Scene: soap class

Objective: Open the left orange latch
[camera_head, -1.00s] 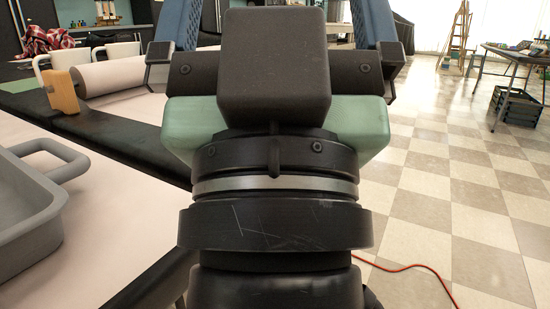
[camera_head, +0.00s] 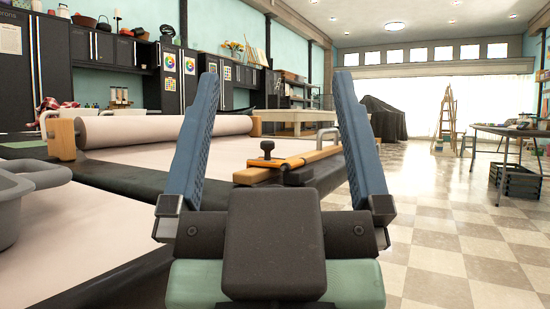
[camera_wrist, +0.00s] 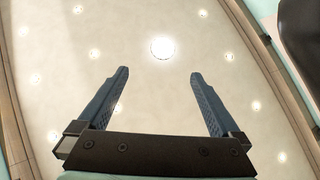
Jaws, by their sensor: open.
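An orange latch-like plate (camera_head: 290,163) with a black knob (camera_head: 267,149) lies at the far right edge of the table, beside a wooden bar (camera_head: 320,156). It shows between my gripper's blue fingers in the head view. I cannot tell for sure that it is the left latch, and no second one shows. My gripper (camera_head: 276,75) is open and empty, fingers pointing up, and is nearer the camera than the latch. In the wrist view my gripper (camera_wrist: 158,73) has only the ceiling between its fingers, so no latch shows there.
A pale roller (camera_head: 165,129) with wooden end blocks lies across the table, left of the gripper. A grey tray (camera_head: 12,208) sits at the near left. Open checkered floor (camera_head: 450,250) lies to the right, with a side table (camera_head: 510,132) and a dark crate (camera_head: 517,183) farther off.

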